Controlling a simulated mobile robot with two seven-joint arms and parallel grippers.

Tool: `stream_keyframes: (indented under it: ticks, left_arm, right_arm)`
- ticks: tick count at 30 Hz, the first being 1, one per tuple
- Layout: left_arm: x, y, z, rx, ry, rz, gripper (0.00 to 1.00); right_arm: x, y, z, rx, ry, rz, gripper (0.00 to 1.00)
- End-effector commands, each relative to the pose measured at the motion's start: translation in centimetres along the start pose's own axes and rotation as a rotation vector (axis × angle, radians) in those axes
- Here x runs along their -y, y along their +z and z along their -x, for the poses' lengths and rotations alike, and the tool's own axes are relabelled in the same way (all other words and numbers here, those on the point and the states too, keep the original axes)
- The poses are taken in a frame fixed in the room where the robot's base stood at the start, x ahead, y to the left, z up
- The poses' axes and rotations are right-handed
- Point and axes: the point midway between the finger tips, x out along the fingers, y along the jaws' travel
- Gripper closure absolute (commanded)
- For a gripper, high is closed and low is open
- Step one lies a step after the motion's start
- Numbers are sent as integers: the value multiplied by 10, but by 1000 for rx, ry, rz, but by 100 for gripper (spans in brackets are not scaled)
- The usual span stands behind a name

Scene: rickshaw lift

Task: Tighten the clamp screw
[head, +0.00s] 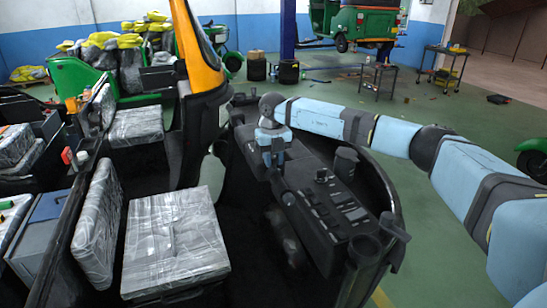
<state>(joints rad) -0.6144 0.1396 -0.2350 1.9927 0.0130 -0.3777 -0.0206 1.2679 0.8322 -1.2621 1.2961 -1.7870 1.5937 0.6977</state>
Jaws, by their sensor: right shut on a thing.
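My right gripper (274,152) points down at the top of the black dashboard (335,205) of the rickshaw in front of me. Its light blue fingers are shut on a small dark part by the dashboard's left edge. This part appears to be the clamp screw, but the fingers cover most of it and I cannot make out its shape. My right arm reaches in from the right, over the dashboard. My left gripper is not in view.
A plastic-wrapped seat (175,242) is at the lower left. A yellow and black pillar (198,55) rises left of the dashboard. A black handlebar grip (394,228) sticks out at the dashboard's right. Green floor (440,115) is open beyond, with a small table (378,78).

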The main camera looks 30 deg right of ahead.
Motion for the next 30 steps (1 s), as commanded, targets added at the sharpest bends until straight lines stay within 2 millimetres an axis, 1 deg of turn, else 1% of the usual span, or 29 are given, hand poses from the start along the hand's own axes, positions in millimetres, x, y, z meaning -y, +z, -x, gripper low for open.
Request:
stream_keyframes:
  ticks: [6, 12, 18, 30]
  left_arm:
    - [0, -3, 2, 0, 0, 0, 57]
    - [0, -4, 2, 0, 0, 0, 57]
    - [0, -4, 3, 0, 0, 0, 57]
    - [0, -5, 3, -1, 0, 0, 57]
  right_arm:
    - [0, 1, 2, 2, 1, -136, 97]
    - [0, 1, 2, 2, 2, -210, 97]
    - [0, 1, 2, 3, 1, -242, 97]
    - [0, 1, 2, 4, 1, -247, 97]
